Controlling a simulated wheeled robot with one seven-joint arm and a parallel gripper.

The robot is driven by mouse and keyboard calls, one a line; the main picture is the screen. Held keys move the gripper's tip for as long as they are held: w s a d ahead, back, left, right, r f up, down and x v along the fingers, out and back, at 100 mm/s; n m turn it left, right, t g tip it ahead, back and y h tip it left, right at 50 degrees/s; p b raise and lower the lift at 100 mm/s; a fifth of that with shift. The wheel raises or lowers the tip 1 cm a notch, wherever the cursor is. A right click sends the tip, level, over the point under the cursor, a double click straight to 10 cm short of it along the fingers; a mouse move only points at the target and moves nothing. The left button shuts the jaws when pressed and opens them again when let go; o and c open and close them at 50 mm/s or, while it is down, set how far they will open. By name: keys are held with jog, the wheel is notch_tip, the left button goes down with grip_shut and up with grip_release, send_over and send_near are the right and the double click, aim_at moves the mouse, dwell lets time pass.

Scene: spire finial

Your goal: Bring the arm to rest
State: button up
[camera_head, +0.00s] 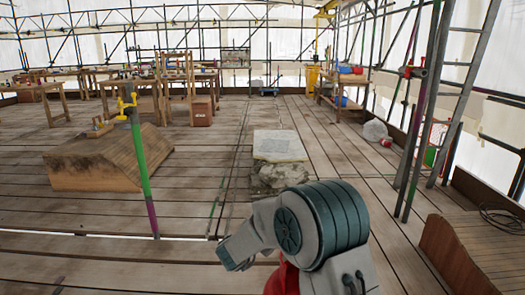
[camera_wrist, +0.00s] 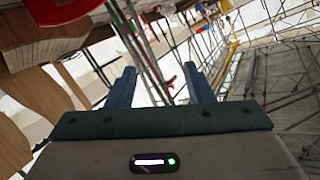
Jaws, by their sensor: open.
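My gripper (camera_wrist: 161,90) shows in the wrist view with its two blue fingers spread apart and nothing between them. Behind the fingers are scaffold poles and pale sheeting, tilted in the picture. In the head view my arm is folded low at the front, right of the middle. My gripper's fingertips are not clear there. The arm is clear of the stone block (camera_head: 280,147) beyond it, as far as the picture tells.
A green and purple pole with a yellow top (camera_head: 140,165) stands left, before a wooden sloped block (camera_head: 110,160). Scaffold poles (camera_head: 425,110) rise at right, near a brown wooden panel (camera_head: 452,258). Workbenches (camera_head: 130,88) line the back left. Plank floor between is mostly open.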

jog(key=s+r+n+g+y+p, duration=0.1)
jog(key=s+r+n+y+p, duration=0.35)
jog(key=r, duration=0.55)
jog(key=s+r+n+g+y+p, duration=0.1)
jog(key=s+r+n+y+p, duration=0.2)
jog(key=s+r+y+p, duration=0.5)
jog(key=s+d+r+n+g+h+p, duration=0.1)
jog(key=s+d, duration=0.3)
jog(key=s, duration=0.4)
jog(key=s+d+r+n+g+h+p, duration=0.1)
jog(key=s+d+r+g+p, duration=0.3)
jog(key=s, duration=0.4)
jog(key=s+d+r+n+g+h+p, duration=0.1)
jog(key=s+d+r+g+h+p, duration=0.2)
jog(key=s, duration=0.5)
jog(key=shift+d+r, duration=0.2)
jog(key=shift+d, duration=0.45)
